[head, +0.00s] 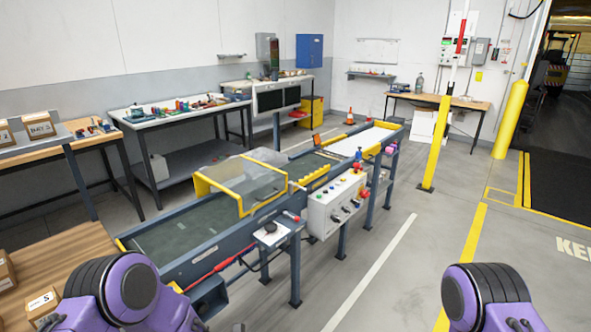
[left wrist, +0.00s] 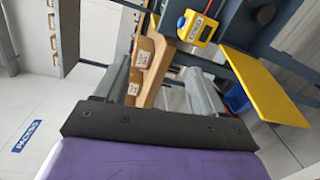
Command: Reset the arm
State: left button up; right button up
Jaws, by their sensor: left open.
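My left arm (head: 120,292), purple and black, comes in at the lower left of the head view. Its gripper is out of that view. In the left wrist view my left gripper (left wrist: 158,82) is open, its two grey fingers apart. A wooden surface with small boxes (left wrist: 143,60) shows between and beyond the fingers; nothing is clearly held. My right arm (head: 487,298) shows at the lower right of the head view, and its gripper is out of view.
A conveyor (head: 190,228) with a clear yellow-framed guard (head: 240,182) and a control box (head: 335,208) stands ahead. A wooden table (head: 68,262) with cartons is close at left. A yellow post (head: 433,145) stands right of the conveyor. Grey floor (head: 395,275) between the arms is open.

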pick_arm(q)
jog(key=s+d+f+m+g+h+b, duration=0.1)
jog(key=s+f+m+h+b, duration=0.1)
jog(key=s+f+m+h, duration=0.4)
jog(key=s+d+f+m+g+h+b, duration=0.1)
jog(key=f+m+h, duration=0.1)
jog(key=f+m, duration=0.7)
jog(key=s+a+f+m+g+b, duration=0.2)
jog(key=s+f+b, duration=0.1)
jog(key=s, duration=0.3)
jog(key=s+a+f+m+g+b, duration=0.1)
jog(key=s+f+m+g+b, duration=0.1)
jog(key=s+f, duration=0.3)
jog(key=s+a+f+m+g+h+b, duration=0.1)
jog(key=s+a+f+m+g+b, duration=0.1)
jog(key=s, duration=0.7)
notch_tip(320, 180, down, 2)
jog(key=m+b, duration=0.1)
jog(key=b, duration=0.1)
jog(key=shift+s+a+m+g+b, duration=0.2)
jog(key=shift+a+m+g+b, duration=0.1)
jog(key=shift+a+b, duration=0.05)
pick_arm(e)
notch_tip(320, 180, down, 13)
jog(key=shift+w, duration=0.45)
